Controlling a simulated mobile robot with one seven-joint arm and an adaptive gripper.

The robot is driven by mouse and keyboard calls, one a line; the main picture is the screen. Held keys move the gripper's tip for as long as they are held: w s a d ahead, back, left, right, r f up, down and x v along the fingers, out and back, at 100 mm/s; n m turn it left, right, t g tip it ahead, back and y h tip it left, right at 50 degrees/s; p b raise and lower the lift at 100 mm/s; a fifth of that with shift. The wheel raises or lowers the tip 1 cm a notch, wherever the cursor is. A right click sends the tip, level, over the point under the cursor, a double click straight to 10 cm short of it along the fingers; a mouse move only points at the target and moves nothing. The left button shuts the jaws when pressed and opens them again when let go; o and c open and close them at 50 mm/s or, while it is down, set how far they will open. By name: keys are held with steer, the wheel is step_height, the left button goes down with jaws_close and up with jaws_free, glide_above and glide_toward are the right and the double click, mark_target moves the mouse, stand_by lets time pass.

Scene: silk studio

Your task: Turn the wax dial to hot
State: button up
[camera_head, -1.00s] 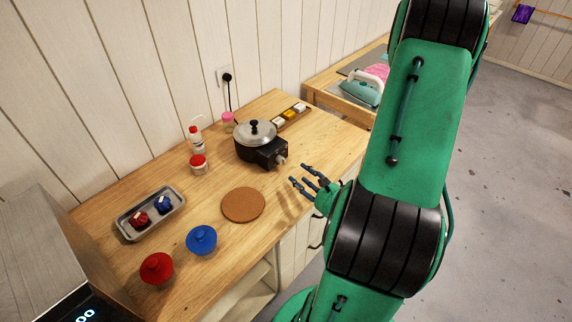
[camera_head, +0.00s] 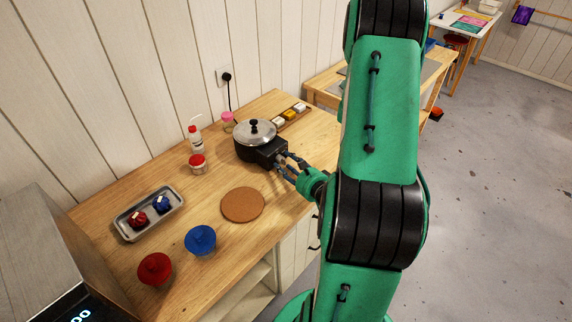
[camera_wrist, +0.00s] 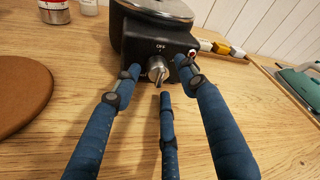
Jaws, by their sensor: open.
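The wax pot (camera_head: 254,134) is black with a lidded metal pan and stands on the wooden bench. In the wrist view its black control box (camera_wrist: 150,36) faces me, with a silver dial (camera_wrist: 157,67) below an "OFF" mark. The dial's pointer setting is not clear to me. My gripper (camera_head: 283,163) is open, its blue fingers reaching toward the front of the box. In the wrist view the fingers (camera_wrist: 160,82) spread to the left, right and below the dial, close to it. I cannot tell whether they touch it.
A cork mat (camera_head: 243,204) lies in front of the pot. Wax blocks (camera_head: 290,114) sit behind right.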

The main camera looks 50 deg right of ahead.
steer(key=shift+w+d+f, duration=0.1)
steer(key=shift+w, duration=0.25)
jaws_close()
